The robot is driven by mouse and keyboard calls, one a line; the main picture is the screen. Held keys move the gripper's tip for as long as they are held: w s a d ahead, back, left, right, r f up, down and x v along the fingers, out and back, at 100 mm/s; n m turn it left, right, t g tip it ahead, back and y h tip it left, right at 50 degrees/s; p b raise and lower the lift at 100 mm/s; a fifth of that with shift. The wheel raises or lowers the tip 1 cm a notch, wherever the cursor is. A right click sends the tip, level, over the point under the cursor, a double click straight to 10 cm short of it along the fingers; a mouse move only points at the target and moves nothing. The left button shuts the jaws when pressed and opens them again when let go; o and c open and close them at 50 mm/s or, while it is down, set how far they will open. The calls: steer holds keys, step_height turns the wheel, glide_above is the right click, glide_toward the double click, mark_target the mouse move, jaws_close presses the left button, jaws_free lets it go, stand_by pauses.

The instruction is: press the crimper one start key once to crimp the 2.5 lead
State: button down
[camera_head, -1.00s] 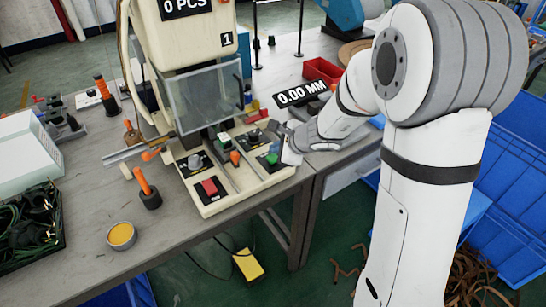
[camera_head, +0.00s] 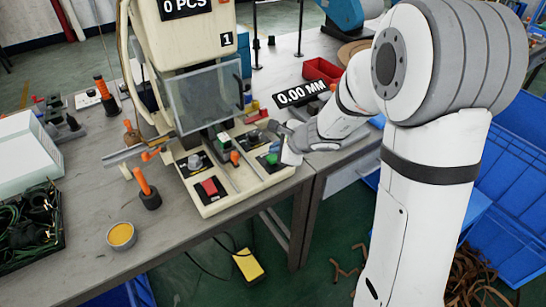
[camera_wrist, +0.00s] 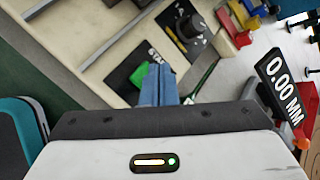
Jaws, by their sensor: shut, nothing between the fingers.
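Crimper one (camera_head: 190,45) is a cream machine marked 1 on the bench, with a clear guard (camera_head: 205,95) in front. Its counter (camera_head: 182,5) reads 0 PCS. The green start key (camera_head: 271,159) sits on a black plate at the right of its base; it also shows in the wrist view (camera_wrist: 139,74). My gripper (camera_head: 277,146) is close by this key. In the wrist view its blue fingers (camera_wrist: 158,84) are together and empty, just right of the green key. I cannot tell whether they touch it. I cannot make out the 2.5 lead.
A red key (camera_head: 209,187) and a grey knob (camera_head: 194,161) are on the base's left side. A sign (camera_head: 301,93) reads 0.00 MM. A yellow pedal (camera_head: 248,264) lies below.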

steer(key=shift+f, duration=0.15)
steer(key=shift+f+b, duration=0.3)
steer(key=shift+b, duration=0.3)
steer(key=shift+f+b, duration=0.55)
steer(key=shift+b, duration=0.15)
stand_by(0.6)
steer(key=shift+r, duration=0.2)
steer(key=shift+r+p, duration=0.75)
steer(key=shift+r, duration=0.05)
step_height(320, 180, up, 5)
steer(key=p, duration=0.4)
stand_by(0.8)
